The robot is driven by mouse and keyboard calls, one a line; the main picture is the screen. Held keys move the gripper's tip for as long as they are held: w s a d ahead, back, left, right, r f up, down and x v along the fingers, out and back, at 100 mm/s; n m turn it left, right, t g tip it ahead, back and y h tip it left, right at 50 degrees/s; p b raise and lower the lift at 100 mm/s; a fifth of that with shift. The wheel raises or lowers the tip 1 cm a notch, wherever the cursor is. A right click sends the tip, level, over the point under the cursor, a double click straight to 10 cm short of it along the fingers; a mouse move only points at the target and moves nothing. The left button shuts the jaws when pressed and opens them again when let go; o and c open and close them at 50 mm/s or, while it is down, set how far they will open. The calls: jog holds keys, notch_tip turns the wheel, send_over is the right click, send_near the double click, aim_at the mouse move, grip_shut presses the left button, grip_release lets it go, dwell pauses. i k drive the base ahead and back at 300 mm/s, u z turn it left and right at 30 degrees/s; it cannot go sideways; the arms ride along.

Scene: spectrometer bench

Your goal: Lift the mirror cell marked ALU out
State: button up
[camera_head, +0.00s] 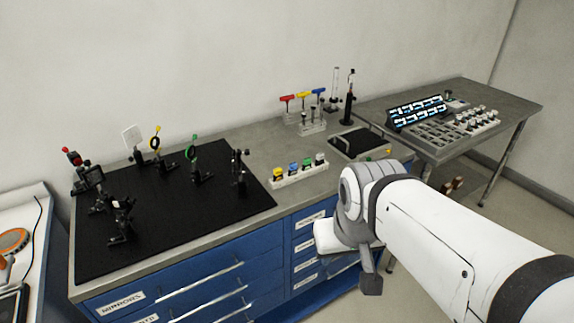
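No marking that reads ALU is legible, so I cannot tell which thing is the mirror cell. A drawer labelled MIRRORS (122,303) is shut at the lower left of the blue cabinet. Several optical mounts stand on the black board, including one with a green ring (194,152) and one with a yellow ring (155,142). My gripper (371,284) hangs at the end of my white arm, in front of the cabinet and apart from the board. Only a dark part of it shows, and its fingers are not clear.
The black board (140,250) covers the bench's left part. A white rack (300,180) with several coloured caps stands right of it, and T-handled tools (303,95) stand behind. A black pad (358,143) lies further right. The right table (518,105) holds trays. My arm hides the lower right.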

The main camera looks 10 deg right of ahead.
aim_at(293, 167)
jog(key=z, duration=0.25)
jog(key=i, duration=1.05)
jog(key=u, duration=0.4)
